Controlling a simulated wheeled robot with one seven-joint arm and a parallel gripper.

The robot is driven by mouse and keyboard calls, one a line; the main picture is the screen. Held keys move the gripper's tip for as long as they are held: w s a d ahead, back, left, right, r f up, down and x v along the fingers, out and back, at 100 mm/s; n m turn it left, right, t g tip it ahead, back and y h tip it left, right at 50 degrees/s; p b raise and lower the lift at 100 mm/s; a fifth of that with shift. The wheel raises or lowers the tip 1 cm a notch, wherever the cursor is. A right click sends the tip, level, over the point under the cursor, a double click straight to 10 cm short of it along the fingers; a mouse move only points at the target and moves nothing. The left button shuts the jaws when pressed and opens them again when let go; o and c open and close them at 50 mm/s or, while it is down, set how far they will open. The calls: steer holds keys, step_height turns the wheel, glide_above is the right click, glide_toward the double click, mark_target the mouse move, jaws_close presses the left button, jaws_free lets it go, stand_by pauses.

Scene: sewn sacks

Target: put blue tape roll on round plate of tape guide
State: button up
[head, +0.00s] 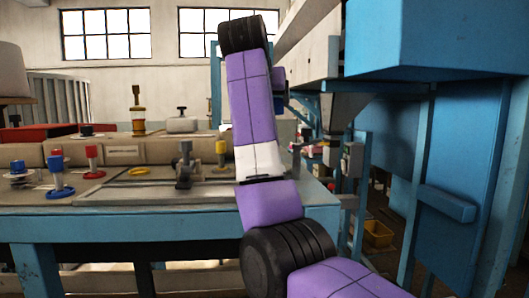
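My purple arm rises through the middle of the head view, and its upper part bends away behind itself. My gripper cannot be made out; the arm may hide it. On the workbench (130,203) at left stands a blue spool-like piece (60,192) with a wide blue ring at its base. Which blue piece is the tape roll is also unclear.
A red spool-like piece (93,161), a yellow ring (143,171) and a dark metal fixture (184,165) are on the bench. A yellow-topped post (221,152) stands close to my arm. A large blue machine (440,150) fills the right side.

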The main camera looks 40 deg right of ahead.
step_height(320, 180, down, 13)
steer(key=shift+f+p, duration=0.2)
steer(key=shift+p, duration=1)
steer(key=shift+f, duration=0.1)
steer(key=o, duration=1.1)
steer(key=shift+o, duration=0.2)
steer(key=b+v, duration=0.4)
steer(key=v, duration=0.8)
steer(key=shift+s, duration=0.15)
